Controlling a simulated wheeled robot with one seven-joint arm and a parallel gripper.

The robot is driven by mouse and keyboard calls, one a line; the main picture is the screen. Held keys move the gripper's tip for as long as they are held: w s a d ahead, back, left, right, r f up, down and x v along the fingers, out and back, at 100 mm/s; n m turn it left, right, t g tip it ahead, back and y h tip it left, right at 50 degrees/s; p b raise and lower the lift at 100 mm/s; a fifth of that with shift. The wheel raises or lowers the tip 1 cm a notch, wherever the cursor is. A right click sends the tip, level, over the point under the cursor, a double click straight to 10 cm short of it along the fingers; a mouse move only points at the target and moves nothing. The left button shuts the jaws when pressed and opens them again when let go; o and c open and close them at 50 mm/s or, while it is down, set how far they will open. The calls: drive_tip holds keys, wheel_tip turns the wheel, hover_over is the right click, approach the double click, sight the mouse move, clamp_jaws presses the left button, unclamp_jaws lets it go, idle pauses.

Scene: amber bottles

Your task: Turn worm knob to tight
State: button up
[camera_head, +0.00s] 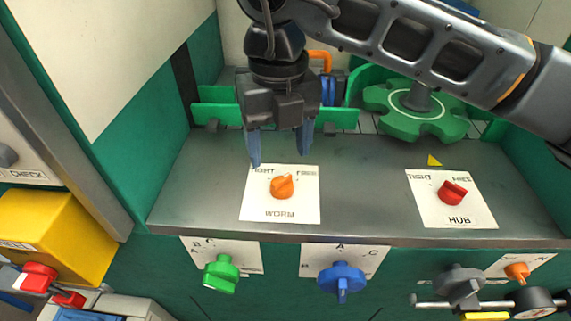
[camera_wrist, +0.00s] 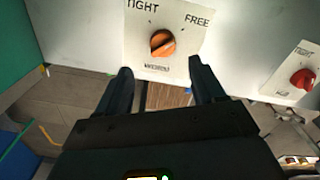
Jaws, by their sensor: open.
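The orange worm knob (camera_head: 282,187) sits on a white label plate (camera_head: 262,209) marked TIGHT at left, FREE at right and WORM below. In the wrist view the knob (camera_wrist: 162,42) lies ahead of the fingertips, with its ridge slanting up to the right. My gripper (camera_head: 281,158) is open and empty, fingers pointing down, above and behind the knob in the head view. In the wrist view my gripper (camera_wrist: 158,72) has one finger on each side, apart from the knob. Nothing hides the knob.
A red HUB knob (camera_head: 452,193) is to the right on the same grey ledge (camera_head: 365,190). A green knob (camera_head: 221,273) and a blue knob (camera_head: 341,281) are on the front panel below. A green handwheel (camera_head: 415,112) stands behind. The ledge between the two plates is clear.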

sight(282, 179)
drive_tip(key=shift+w+d+f, duration=0.15)
drive_tip(key=shift+w+d, duration=0.05)
wheel_tip(282, 179, down, 7)
drive_tip(key=shift+f+p, duration=0.2)
drive_tip(key=shift+p, duration=0.65)
drive_tip(key=shift+c, duration=0.2)
drive_tip(key=c, duration=1)
